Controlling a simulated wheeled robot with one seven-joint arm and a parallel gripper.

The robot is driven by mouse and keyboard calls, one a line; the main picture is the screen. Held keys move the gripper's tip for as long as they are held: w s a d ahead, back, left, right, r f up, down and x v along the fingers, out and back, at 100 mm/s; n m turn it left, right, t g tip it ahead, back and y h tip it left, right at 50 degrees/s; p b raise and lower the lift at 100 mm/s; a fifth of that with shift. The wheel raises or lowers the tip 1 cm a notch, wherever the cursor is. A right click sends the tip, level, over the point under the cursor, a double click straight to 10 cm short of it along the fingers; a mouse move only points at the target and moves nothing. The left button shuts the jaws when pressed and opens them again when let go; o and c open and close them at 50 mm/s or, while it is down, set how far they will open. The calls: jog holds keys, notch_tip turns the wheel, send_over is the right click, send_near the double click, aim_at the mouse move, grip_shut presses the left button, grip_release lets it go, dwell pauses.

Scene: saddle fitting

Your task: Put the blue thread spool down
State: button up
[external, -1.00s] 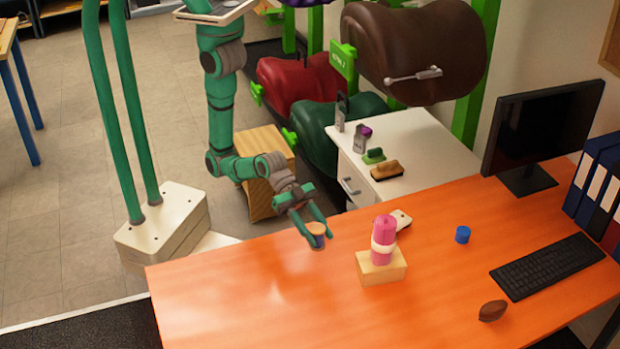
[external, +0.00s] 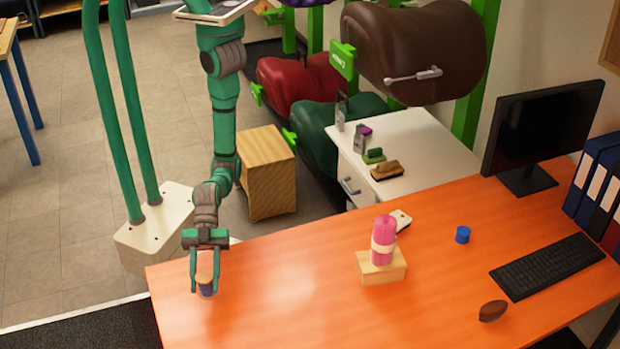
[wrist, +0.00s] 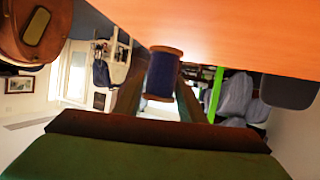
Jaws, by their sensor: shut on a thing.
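The blue thread spool (external: 206,287) has pale wooden ends and is held between the fingers of my gripper (external: 205,283). In the external view it is upright at the left part of the orange desk (external: 270,310), at or just above the top; I cannot tell if it touches. In the wrist view the spool (wrist: 162,75) sits between the two fingertips of my gripper (wrist: 160,88), with the orange desk surface (wrist: 240,35) filling the upper part.
A wooden block (external: 381,267) with a pink roll (external: 384,240) stands mid-desk. A blue cylinder (external: 463,234), keyboard (external: 547,265), brown oval object (external: 493,311) and monitor (external: 543,125) are to the right. The desk around the spool is clear.

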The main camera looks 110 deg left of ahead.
jog(key=shift+f, duration=3.55)
jog(key=shift+f, duration=0.15)
jog(key=o, duration=1)
jog(key=shift+o, duration=0.2)
jog(key=shift+r, duration=0.2)
jog(key=v, duration=1.2)
jog(key=shift+a, duration=0.1)
